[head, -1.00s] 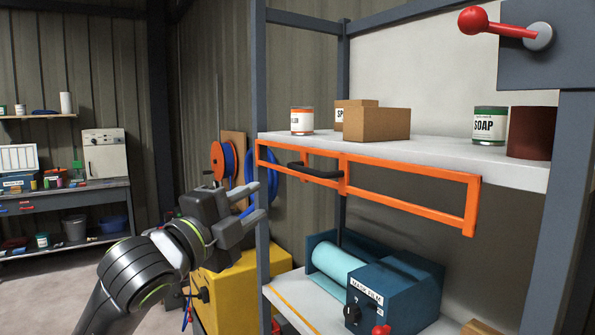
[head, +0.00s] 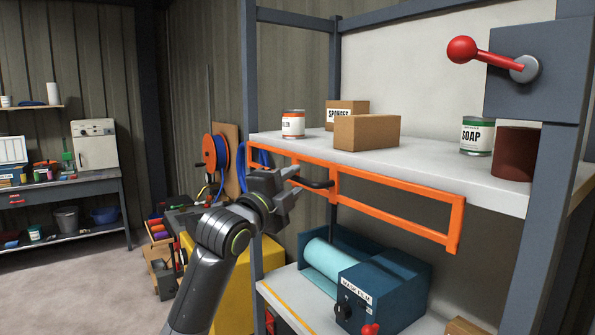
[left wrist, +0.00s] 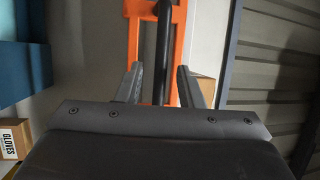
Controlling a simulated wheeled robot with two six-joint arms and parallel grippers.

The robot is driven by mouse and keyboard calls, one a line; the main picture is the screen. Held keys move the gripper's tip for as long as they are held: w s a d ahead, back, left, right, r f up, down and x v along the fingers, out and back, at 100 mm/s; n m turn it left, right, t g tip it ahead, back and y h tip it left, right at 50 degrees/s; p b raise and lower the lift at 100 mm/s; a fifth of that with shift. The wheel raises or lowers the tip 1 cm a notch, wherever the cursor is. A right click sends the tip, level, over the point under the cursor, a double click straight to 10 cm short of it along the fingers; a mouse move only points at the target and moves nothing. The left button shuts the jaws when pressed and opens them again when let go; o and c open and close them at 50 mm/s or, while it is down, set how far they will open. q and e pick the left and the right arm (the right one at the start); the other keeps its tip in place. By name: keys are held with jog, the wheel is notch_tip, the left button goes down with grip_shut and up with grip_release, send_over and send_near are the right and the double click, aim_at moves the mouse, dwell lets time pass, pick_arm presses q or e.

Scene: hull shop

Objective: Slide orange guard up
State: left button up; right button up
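The orange guard (head: 457,225) is a rectangular open frame hanging just below the front edge of the upper shelf. A black bar handle (head: 317,184) sticks out from it, left of its middle post. My left gripper (head: 295,181) is at the handle's left end. In the left wrist view, the left gripper (left wrist: 160,80) is open, with one finger on each side of the black handle (left wrist: 162,45) and gaps visible beside it. The orange guard (left wrist: 179,35) shows behind the handle. My right gripper is out of view.
The upper shelf (head: 420,178) holds cans, cardboard boxes and a brown cylinder above the guard. A blue mask film dispenser (head: 385,290) stands on the lower shelf. A grey rack post (head: 249,90) rises close to my left arm. A red-knobbed lever (head: 462,50) is at upper right.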

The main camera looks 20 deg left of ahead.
pick_arm(q)
jog(key=shift+p+x, duration=0.3)
jog(key=shift+x, duration=0.85)
grip_shut()
